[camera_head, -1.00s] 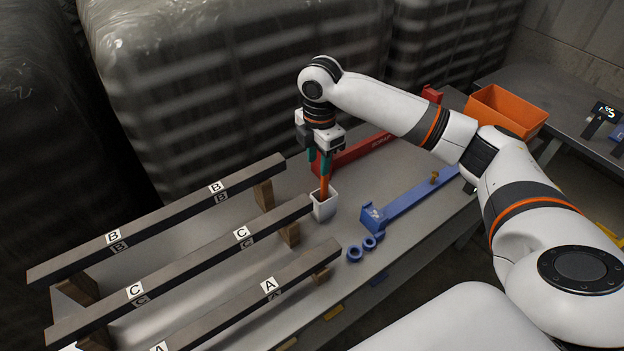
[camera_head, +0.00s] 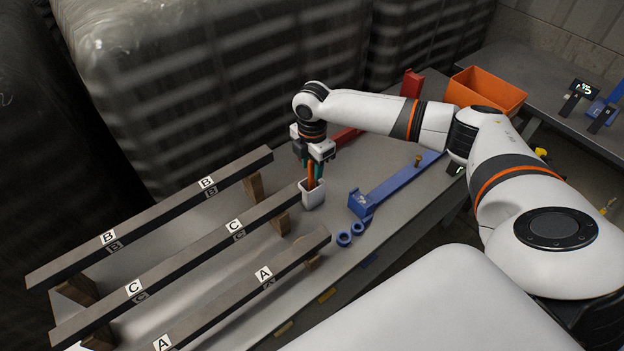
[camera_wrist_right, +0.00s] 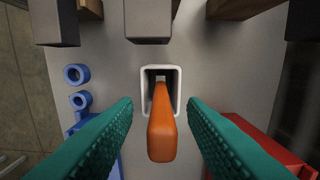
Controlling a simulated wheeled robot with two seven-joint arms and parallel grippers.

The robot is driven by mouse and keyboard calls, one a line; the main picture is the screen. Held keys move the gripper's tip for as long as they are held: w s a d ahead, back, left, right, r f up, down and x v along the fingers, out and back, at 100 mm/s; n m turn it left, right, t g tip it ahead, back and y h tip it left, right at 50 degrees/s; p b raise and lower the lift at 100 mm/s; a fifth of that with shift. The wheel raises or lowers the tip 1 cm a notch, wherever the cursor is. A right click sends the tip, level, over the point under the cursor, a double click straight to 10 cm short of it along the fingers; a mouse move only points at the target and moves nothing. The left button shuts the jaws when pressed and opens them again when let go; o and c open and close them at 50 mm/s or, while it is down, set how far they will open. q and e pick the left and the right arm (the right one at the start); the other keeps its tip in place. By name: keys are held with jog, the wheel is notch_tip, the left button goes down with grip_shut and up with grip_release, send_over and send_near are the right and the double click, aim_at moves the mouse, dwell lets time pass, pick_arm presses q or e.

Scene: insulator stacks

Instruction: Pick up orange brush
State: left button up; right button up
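The orange brush (camera_head: 310,173) stands in a small white square cup (camera_head: 312,195) on the grey table, handle up. In the right wrist view its orange handle (camera_wrist_right: 162,135) points at the camera from the white cup (camera_wrist_right: 147,85), and its lower end is hidden inside. My right gripper (camera_head: 314,178) is above the cup, pointing down. Its two green fingers stand on either side of the handle, open, with a visible gap on each side. My left gripper is not in view.
Dark rails marked A, B and C (camera_head: 185,262) on wooden blocks lie left of the cup. A blue fixture (camera_head: 400,185) and blue rings (camera_head: 344,238) lie to its right. A red part (camera_head: 412,84) is behind, and an orange bin (camera_head: 487,90) stands at the back right.

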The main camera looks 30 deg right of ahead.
jog(key=shift+f, duration=0.65)
grip_shut()
jog(key=shift+r, duration=0.1)
jog(key=shift+r, duration=0.1)
